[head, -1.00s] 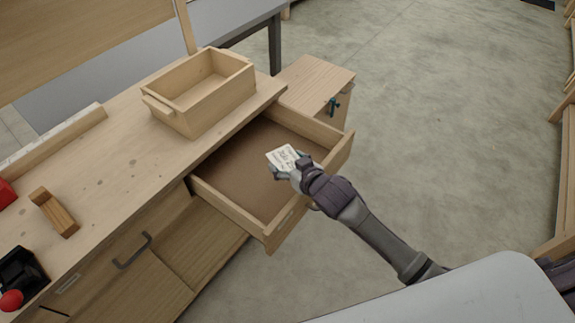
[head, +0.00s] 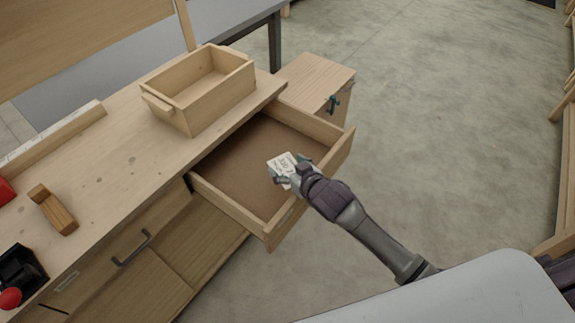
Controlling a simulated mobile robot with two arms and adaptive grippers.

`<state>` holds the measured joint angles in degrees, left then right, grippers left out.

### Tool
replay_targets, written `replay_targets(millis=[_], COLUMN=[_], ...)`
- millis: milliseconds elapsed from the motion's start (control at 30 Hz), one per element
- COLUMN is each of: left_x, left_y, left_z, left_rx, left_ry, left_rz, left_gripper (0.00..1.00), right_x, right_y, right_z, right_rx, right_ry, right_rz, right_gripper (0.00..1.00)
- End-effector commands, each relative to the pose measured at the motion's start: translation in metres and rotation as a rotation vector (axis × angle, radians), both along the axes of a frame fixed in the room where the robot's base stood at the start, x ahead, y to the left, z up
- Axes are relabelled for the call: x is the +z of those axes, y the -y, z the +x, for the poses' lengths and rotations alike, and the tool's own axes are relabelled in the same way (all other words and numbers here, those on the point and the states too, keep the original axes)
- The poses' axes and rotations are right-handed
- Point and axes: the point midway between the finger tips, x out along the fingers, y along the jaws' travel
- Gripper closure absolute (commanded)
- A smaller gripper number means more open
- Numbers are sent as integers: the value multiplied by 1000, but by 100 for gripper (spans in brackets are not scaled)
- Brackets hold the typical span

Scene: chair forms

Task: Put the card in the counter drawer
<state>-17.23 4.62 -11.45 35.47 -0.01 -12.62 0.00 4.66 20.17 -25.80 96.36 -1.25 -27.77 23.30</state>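The counter drawer (head: 228,203) is pulled out from the wooden counter, and its brown floor shows bare. My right gripper (head: 284,177) is over the front part of the open drawer. It is shut on a small white card (head: 281,162) with dark print, held tilted. How high the card is above the drawer floor is hard to tell. My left gripper is not in view.
An empty wooden box (head: 198,92) stands on the counter (head: 120,165) behind the drawer. A small wooden block (head: 55,210) and a black item with a red knob (head: 18,275) lie to the left. A low wooden cabinet (head: 312,78) stands beyond the drawer. Open floor lies right.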

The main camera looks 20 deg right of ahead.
Motion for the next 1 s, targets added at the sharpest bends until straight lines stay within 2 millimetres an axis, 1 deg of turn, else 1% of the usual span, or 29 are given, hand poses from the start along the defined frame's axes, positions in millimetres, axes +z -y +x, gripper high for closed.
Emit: replay_targets(millis=[33, 67, 367, 467, 567, 600, 667, 800, 1000], left_x=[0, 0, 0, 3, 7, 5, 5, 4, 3], left_y=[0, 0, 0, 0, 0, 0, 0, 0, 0], left_z=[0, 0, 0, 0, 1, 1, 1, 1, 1], left_rx=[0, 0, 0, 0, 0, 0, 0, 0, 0], left_ry=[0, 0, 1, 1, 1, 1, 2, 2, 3], left_rz=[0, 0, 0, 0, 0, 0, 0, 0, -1], left_gripper=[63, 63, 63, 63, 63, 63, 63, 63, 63], right_x=[0, 0, 1, 6, 16, 16, 21, 34, 50], right_y=[0, 0, 0, 0, 0, 3, 6, 14, 24], right_z=[0, 0, 0, 0, -2, -10, -21, -50, -85], right_rx=[0, 0, 0, 1, 1, 1, 1, 0, 0], right_ry=[0, 0, 0, 2, 0, -2, -1, -2, -2], right_rz=[0, 0, 0, 1, 0, 0, 0, 1, -1], right_gripper=[2, 0, 0, 0, 0, 0, 0, 0, 0])
